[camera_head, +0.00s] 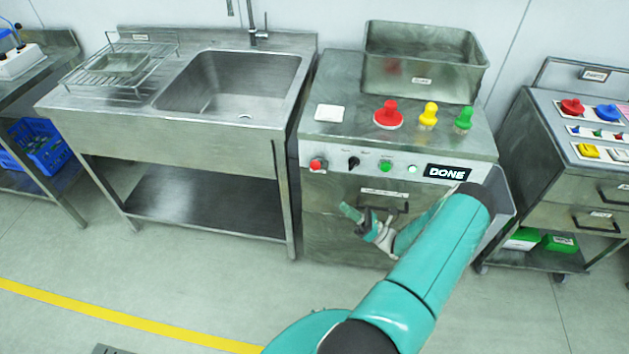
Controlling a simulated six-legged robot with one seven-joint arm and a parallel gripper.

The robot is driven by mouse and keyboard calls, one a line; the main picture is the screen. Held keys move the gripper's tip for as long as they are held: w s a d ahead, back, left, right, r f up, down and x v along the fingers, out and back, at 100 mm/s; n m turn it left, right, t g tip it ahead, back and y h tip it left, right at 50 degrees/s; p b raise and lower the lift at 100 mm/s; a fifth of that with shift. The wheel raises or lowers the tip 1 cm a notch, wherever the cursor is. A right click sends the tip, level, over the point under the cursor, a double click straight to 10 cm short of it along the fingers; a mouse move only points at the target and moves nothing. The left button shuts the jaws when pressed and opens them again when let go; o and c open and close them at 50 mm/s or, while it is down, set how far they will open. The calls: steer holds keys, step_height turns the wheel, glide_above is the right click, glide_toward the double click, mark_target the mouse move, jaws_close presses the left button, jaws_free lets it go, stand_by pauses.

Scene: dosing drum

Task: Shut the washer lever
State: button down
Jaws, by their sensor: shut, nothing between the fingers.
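My gripper (357,218) is in front of the cabinet, just left of and slightly below the handle. It is shut and empty. My fingers overlap the handle's left end in the picture, and I cannot tell whether they touch it. My arm hides the lower right of the washer front.
Red (388,115), yellow (428,115) and green (463,120) knobs and a steel bin (422,75) stand on the washer top. A sink bench (180,130) stands left, a cart (545,130) right.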

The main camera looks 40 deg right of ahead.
steer(key=shift+s+d+f, duration=0.15)
steer(key=shift+s, duration=0.05)
glide_toward(317, 163)
steer(key=w+a+f, duration=0.3)
steer(key=a+f, duration=0.1)
steer(key=shift+w+d+r, duration=0.15)
steer(key=shift+w+r, duration=0.25)
steer(key=shift+r, duration=0.25)
steer(key=shift+w+d+r, duration=0.1)
steer(key=shift+w+r, duration=0.35)
steer(key=shift+r, duration=0.2)
steer(key=shift+w+d+r, duration=0.15)
steer(key=shift+w+r, duration=0.25)
steer(key=shift+r, duration=0.3)
steer(key=shift+m+h, duration=0.4)
